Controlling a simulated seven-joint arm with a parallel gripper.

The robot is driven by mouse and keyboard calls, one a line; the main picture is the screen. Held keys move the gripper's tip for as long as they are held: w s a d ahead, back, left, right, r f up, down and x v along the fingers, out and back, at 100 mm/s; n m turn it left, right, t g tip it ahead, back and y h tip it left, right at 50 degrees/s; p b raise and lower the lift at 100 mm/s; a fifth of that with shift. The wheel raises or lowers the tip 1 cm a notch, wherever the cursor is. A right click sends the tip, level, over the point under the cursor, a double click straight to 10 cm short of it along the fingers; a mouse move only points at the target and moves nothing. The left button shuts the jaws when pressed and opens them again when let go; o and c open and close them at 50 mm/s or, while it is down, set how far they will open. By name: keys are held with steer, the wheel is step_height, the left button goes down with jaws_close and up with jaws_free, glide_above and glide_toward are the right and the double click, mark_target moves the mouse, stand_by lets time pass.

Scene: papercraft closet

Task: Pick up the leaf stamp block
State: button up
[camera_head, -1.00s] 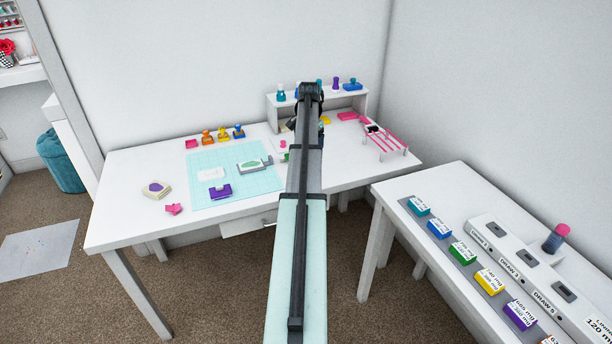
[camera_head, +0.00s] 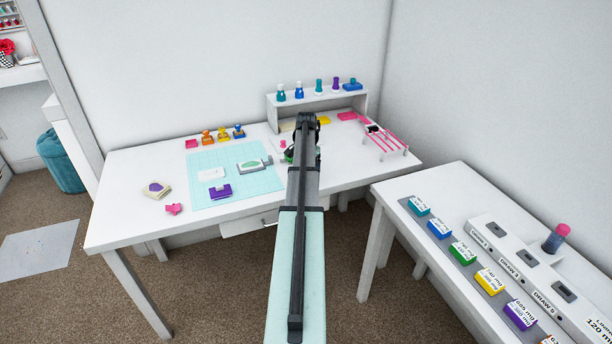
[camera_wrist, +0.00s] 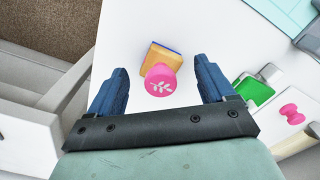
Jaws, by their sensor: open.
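The leaf stamp block (camera_wrist: 160,73) shows in the wrist view with a round pink top bearing a white leaf sprig and a wooden block below with a blue edge. It stands on the white table between the two blue fingers of my gripper (camera_wrist: 163,78). The fingers are open, one on each side, with a gap to the stamp on both sides. In the head view my arm hides the stamp and the fingers.
In the wrist view, a green ink pad (camera_wrist: 258,91) and a small pink stamp (camera_wrist: 292,114) lie to the right. The cutting mat (camera_head: 262,180) lies left of my arm. A small shelf (camera_head: 275,101) with bottles stands behind.

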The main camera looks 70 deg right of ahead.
steer(key=shift+f, duration=0.45)
steer(key=shift+c, duration=0.2)
steer(key=c, duration=1.1)
step_height(320, 180, up, 10)
steer(key=shift+r, duration=0.1)
